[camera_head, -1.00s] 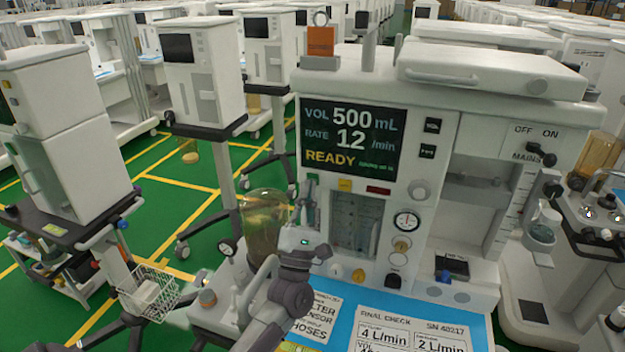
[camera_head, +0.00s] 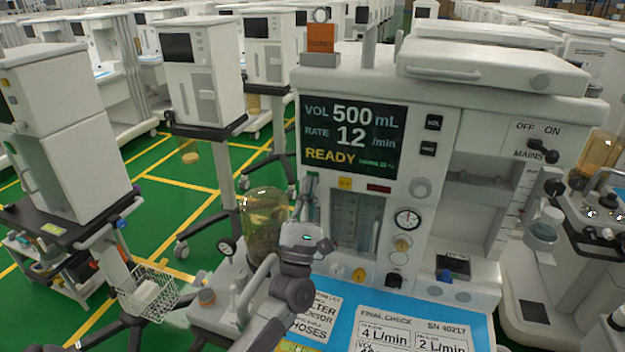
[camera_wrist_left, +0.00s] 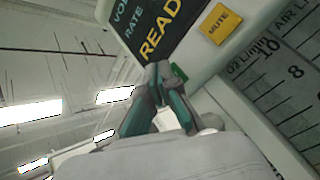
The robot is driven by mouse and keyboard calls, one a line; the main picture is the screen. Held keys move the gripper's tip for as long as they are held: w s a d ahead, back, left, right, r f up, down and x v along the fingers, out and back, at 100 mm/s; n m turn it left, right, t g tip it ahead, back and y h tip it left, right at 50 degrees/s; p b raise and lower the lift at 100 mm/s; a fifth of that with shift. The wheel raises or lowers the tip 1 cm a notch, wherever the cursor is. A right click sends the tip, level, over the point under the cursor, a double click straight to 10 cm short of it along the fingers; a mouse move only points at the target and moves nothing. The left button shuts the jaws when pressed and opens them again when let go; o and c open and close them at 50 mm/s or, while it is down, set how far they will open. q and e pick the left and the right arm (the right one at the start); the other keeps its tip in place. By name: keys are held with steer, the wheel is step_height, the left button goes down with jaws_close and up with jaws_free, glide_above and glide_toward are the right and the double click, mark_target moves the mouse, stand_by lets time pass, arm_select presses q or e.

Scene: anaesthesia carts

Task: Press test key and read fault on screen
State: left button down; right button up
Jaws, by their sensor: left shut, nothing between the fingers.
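The anaesthesia machine's dark screen (camera_head: 352,138) reads VOL 500 mL, RATE 12 /min and READY in yellow, with small green text too blurred to read. A green key (camera_wrist_left: 180,71) sits just under the screen's corner in the left wrist view, partly hidden by my fingertips; its label cannot be read. My left gripper (camera_head: 309,178) is shut and empty, its tips at the panel below the screen's lower left. In the left wrist view the fingertips (camera_wrist_left: 157,72) meet right beside the green key; I cannot tell whether they touch it. My right gripper is not in view.
A yellow MUTE key (camera_wrist_left: 221,22) lies right of the green key. A red-labelled strip (camera_head: 379,188), a gauge (camera_head: 407,219) and knobs fill the panel. An amber canister (camera_head: 264,222) stands left of it. A blue mat with cards (camera_head: 345,318) covers the worktop.

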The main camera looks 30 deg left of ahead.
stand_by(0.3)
arm_select(q)
steer(key=shift+w+a+b, duration=0.1)
steer(key=shift+w+b, duration=0.25)
steer(key=shift+w, duration=0.05)
stand_by(0.4)
steer(key=shift+s, duration=0.15)
steer(key=shift+s+d, duration=0.2)
steer(key=shift+s, duration=0.55)
steer(key=s, duration=0.2)
steer(key=s+d+p, duration=0.1)
steer(key=s, duration=0.1)
steer(key=shift+s+d, duration=0.1)
steer(key=shift+s, duration=0.3)
stand_by(0.8)
